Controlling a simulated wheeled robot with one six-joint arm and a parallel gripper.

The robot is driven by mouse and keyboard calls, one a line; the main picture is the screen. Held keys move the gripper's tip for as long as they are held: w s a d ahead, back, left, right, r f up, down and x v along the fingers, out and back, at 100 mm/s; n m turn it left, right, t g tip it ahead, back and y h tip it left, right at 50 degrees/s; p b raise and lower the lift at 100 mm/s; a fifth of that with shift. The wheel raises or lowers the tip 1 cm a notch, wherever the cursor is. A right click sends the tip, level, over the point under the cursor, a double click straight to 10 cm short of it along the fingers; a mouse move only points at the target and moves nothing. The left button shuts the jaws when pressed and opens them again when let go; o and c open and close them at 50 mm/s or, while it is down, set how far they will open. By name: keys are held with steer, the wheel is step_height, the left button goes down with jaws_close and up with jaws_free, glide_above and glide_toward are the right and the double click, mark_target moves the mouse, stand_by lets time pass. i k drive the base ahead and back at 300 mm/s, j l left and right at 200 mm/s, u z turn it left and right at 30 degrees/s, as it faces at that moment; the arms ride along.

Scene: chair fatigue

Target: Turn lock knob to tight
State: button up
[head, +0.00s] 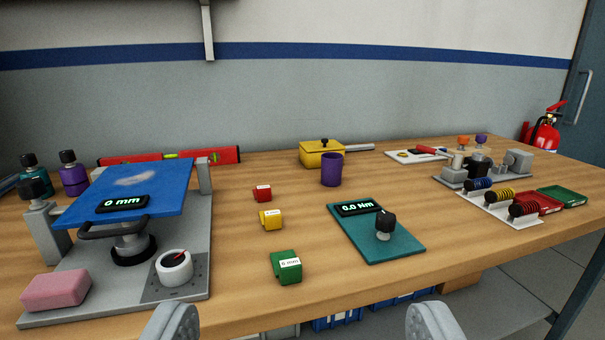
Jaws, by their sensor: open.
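A round knob or dial (174,267) with a white rim, dark face and red pointer sits on the front right of a grey base plate (190,220). The pointer aims up and to the right; the markings near it are too small to read. A black knob (34,188) tops a post at the plate's left. Another black knob (385,221) stands on a teal board (400,247) beside a display (360,207) reading 0.0 Nm. I cannot tell which is the lock knob. My gripper (302,322) is open and empty, fingers wide apart at the bottom edge, touching none of them.
A blue tilted panel (150,178) with a 0 mm display stands over the plate. A pink block (56,290) lies front left. A purple cup (331,169) is behind. Bare wood lies between blocks and board.

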mark_target(32, 189)
steer(key=i+j, duration=0.15)
steer(key=j, duration=0.2)
steer(key=i+j, duration=0.15)
steer(key=j, duration=0.15)
steer(key=i+j, duration=0.15)
steer(key=j, duration=0.2)
steer(key=i+j, duration=0.15)
steer(key=j, duration=0.2)
steer(key=u, duration=0.15)
